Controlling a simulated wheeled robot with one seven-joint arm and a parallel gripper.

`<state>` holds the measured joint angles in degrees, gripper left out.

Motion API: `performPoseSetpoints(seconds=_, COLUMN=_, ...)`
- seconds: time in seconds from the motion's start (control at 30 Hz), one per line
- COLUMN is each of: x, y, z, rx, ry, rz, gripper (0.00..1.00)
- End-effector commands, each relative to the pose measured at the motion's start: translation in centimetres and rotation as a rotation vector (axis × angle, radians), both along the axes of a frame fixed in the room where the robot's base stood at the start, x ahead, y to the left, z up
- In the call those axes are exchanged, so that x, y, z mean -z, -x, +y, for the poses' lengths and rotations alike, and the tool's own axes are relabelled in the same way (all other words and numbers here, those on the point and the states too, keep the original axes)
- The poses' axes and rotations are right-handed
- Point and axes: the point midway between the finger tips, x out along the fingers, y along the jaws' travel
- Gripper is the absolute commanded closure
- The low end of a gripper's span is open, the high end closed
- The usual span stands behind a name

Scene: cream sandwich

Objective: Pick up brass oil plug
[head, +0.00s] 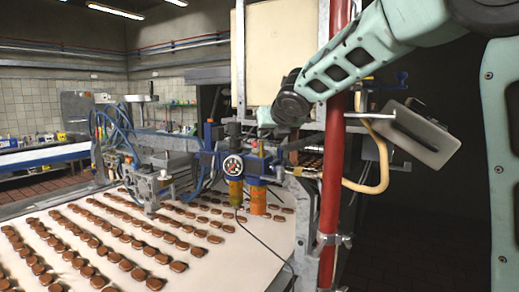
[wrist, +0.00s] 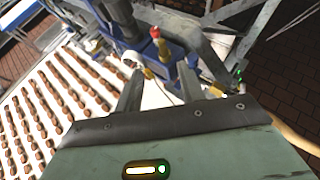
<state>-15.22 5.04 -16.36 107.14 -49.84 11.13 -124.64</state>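In the wrist view my gripper (wrist: 160,70) has its two grey fingers apart, with nothing visibly held between them. A blue air-line unit (wrist: 166,52) lies just beyond the fingertips. A small upright piece with a red top and brass-yellow stem (wrist: 155,34) stands on it. A smaller yellowish piece (wrist: 149,73) shows between the fingers; I cannot tell for sure which of these is the brass oil plug. In the head view the blue unit (head: 209,160) carries a round gauge (head: 232,165) and two amber bowls (head: 235,193). My arm's end is just above it.
A pale conveyor belt (head: 215,262) with rows of brown biscuits runs below and left of the unit. A red vertical pipe (head: 332,150) stands close on the right, beside a yellow hose (head: 382,165). Blue hoses (head: 122,140) and metal brackets crowd the left side.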

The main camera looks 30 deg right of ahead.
Motion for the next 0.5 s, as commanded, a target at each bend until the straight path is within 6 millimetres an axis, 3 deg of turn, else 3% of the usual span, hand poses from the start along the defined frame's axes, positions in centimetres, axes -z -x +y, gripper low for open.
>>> performPoseSetpoints(seconds=0.3, x=2.9, y=-5.2, z=-1.0, rx=0.001, ry=-0.001, rz=0.003, gripper=0.61)
performPoseSetpoints(seconds=0.5, x=3.6, y=-6.6, z=-1.3, rx=0.000, ry=-0.002, rz=0.001, gripper=0.61)
